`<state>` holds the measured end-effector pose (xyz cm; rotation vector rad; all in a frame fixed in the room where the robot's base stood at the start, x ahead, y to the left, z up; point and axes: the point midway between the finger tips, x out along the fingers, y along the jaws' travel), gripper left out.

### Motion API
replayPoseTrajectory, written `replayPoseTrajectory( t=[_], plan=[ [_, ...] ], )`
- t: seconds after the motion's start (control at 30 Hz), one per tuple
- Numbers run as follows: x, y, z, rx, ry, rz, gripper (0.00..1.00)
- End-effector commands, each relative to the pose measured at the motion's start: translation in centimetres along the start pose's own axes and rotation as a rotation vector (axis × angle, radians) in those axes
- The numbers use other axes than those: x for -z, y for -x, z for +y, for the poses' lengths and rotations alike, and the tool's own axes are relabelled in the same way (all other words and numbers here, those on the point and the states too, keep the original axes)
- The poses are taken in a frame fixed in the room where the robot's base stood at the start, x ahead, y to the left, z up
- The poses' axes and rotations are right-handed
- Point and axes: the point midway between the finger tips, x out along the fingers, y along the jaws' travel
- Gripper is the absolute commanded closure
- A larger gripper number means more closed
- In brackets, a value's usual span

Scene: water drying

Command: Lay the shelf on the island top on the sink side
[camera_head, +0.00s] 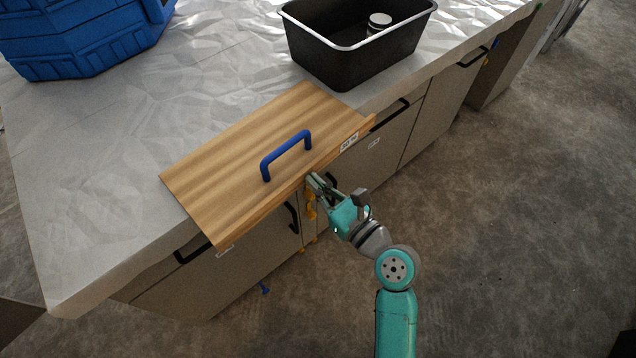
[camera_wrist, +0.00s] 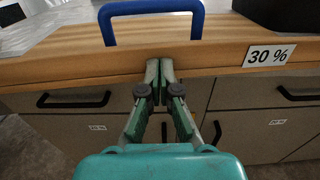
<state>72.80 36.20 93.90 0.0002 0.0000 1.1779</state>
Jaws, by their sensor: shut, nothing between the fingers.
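The shelf (camera_head: 240,155) is a wooden board with a blue handle (camera_head: 287,155) and a "30 %" label (camera_head: 348,143) on its front edge. It lies flat on the island top (camera_head: 75,150), with its front edge sticking out past the counter's edge. In the wrist view the shelf's front edge (camera_wrist: 205,62) runs across the picture below the blue handle (camera_wrist: 150,8). My gripper (camera_head: 312,180) is shut and empty, its fingertips (camera_wrist: 160,66) at the shelf's front edge. I cannot tell whether they touch it.
A black tub (camera_head: 345,60) with a white-lidded jar (camera_head: 379,21) stands behind the shelf on the right. A blue crate (camera_head: 80,40) stands at the back left. Drawers with black handles (camera_head: 390,114) line the island's front. The floor (camera_head: 500,230) at right is clear.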

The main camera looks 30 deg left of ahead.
Motion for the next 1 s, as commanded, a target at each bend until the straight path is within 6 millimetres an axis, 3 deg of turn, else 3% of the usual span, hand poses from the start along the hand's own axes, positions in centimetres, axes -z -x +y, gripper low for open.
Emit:
replayPoseTrajectory(
  t=[0.17, 0.4, 0.6, 0.77, 1.0],
  plan=[
    [-0.1, -2.7, 0.1, -0.004, 0.001, 0.000, 1.00],
    [-0.1, -8.8, 0.1, -0.005, 0.001, -0.001, 1.00],
    [-0.1, -12.7, 0.1, -0.003, 0.000, -0.001, 1.00],
    [-0.1, -14.0, 0.0, -0.001, 0.000, 0.000, 1.00],
    [0.0, -14.1, 0.0, -0.001, 0.000, 0.000, 1.00]
  ],
)
